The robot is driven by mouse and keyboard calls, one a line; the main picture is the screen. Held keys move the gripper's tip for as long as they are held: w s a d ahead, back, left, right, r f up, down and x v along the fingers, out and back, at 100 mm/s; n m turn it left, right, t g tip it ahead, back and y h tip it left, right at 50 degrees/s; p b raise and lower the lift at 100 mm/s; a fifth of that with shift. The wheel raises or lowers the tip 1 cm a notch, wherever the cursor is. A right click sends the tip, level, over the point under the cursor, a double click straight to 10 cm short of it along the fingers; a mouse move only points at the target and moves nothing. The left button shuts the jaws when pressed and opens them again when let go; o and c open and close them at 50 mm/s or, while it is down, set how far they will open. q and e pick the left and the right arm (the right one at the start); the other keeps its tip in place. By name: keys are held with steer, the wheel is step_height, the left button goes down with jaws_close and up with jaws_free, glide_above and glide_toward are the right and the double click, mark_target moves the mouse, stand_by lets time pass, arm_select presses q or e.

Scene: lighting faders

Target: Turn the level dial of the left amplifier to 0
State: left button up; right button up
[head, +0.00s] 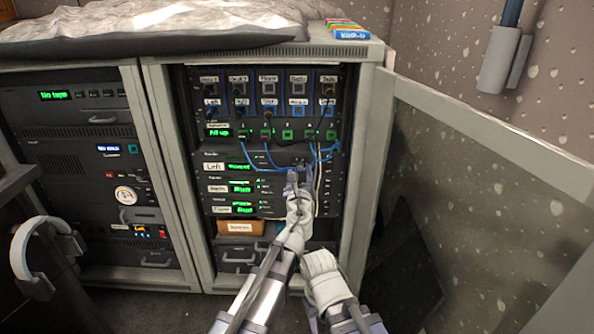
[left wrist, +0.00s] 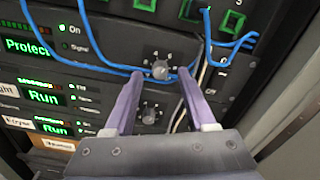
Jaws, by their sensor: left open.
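The left amplifier (head: 262,168) is the rack unit labelled "Left", with a green display that reads "Protect" in the left wrist view. Its level dial (left wrist: 160,69) is a small grey knob with scale marks around it. My left gripper (left wrist: 160,74) is open, with one purple finger on each side of this dial and gaps showing between. The dial's exact setting is too small to read. In the head view my left gripper (head: 297,174) is at the rack front and hides the dial.
Blue cables (left wrist: 105,68) hang across the panel close to the dial and fingers. A white cable runs down just right of it. Another dial (left wrist: 150,114) sits lower, on the "Right" amplifier. An open cabinet door (head: 480,150) stands at the right.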

arm_select(q)
steer(key=shift+w, duration=0.65)
jaws_close()
